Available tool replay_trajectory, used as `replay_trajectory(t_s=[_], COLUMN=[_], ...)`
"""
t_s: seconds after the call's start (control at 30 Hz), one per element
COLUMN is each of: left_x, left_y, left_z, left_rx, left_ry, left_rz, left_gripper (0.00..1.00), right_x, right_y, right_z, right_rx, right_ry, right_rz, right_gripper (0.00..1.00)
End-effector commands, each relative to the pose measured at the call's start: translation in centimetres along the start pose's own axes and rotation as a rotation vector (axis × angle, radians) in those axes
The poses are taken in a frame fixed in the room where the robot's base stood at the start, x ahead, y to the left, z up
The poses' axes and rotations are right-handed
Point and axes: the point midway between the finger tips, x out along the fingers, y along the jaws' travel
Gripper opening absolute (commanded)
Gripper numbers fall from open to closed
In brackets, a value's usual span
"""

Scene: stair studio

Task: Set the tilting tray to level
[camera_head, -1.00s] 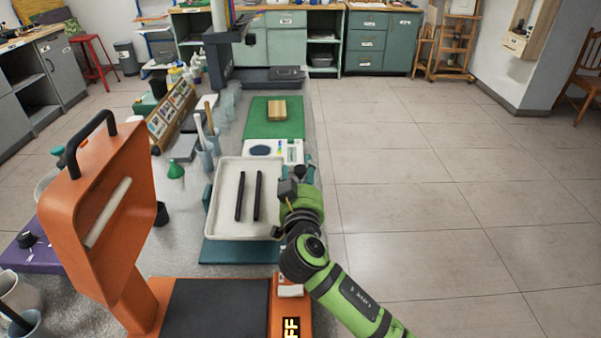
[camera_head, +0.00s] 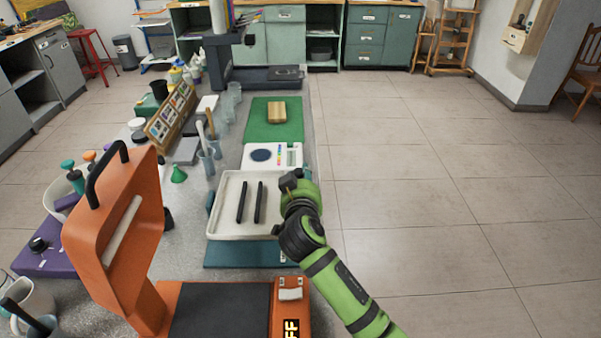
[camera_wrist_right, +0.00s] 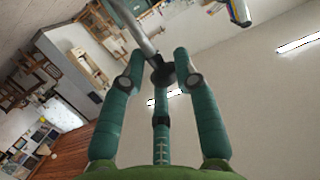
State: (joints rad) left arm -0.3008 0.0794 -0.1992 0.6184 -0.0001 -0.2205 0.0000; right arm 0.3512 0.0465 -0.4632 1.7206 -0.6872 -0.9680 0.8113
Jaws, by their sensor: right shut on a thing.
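The tilting tray (camera_head: 228,232) is a shallow cream tray on a teal base (camera_head: 245,256), with two black rods (camera_head: 241,203) lying apart in it. I cannot tell its exact tilt from the head view. My right gripper (camera_head: 290,184) is at the tray's right edge. In the right wrist view its teal fingers (camera_wrist_right: 160,78) are shut around a dark knob (camera_wrist_right: 162,74) at the end of a metal rod (camera_wrist_right: 137,30). In the head view the gripper hides the knob and part of the tray's right side. My left gripper is not in view.
An orange machine (camera_head: 118,215) with a black handle stands in front left of the tray. A white device (camera_head: 284,146) and a green mat (camera_head: 256,128) with a wooden block (camera_head: 277,112) lie beyond. Cups crowd the left; floor (camera_head: 440,210) is free on the right.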

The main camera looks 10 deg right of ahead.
Motion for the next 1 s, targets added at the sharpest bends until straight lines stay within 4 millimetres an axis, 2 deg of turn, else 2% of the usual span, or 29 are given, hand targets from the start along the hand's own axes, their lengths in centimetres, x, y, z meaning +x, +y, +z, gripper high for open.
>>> replay_trajectory(t_s=[0.03, 0.2, 0.23, 0.27, 0.3, 0.67, 0.87, 1.0], left_x=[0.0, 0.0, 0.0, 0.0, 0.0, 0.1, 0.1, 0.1], left_y=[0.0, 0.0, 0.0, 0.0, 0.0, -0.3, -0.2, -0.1], left_z=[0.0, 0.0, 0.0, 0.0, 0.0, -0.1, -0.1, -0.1], left_rx=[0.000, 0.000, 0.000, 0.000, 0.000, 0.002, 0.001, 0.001], left_ry=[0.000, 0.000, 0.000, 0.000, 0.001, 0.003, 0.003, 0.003], left_rz=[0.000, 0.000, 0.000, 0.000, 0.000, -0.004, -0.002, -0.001], left_gripper=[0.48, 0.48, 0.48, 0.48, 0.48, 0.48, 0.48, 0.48], right_x=[-0.1, -0.1, -0.1, -0.1, -0.1, -0.3, -3.0, -6.2], right_y=[-0.3, -0.3, -0.3, -0.3, -0.3, -0.2, -0.2, -0.2], right_z=[-1.4, -1.3, -1.3, -1.3, -1.3, -0.7, -0.5, -0.5], right_rx=[0.014, 0.013, 0.013, 0.013, 0.012, 0.005, 0.009, 0.011], right_ry=[0.029, 0.030, 0.030, 0.030, 0.029, 0.018, 0.016, 0.017], right_rz=[-0.012, -0.011, -0.011, -0.011, -0.011, -0.008, -0.010, -0.011], right_gripper=[0.00, 0.00, 0.35, 0.47, 0.52, 0.52, 0.52, 0.52])
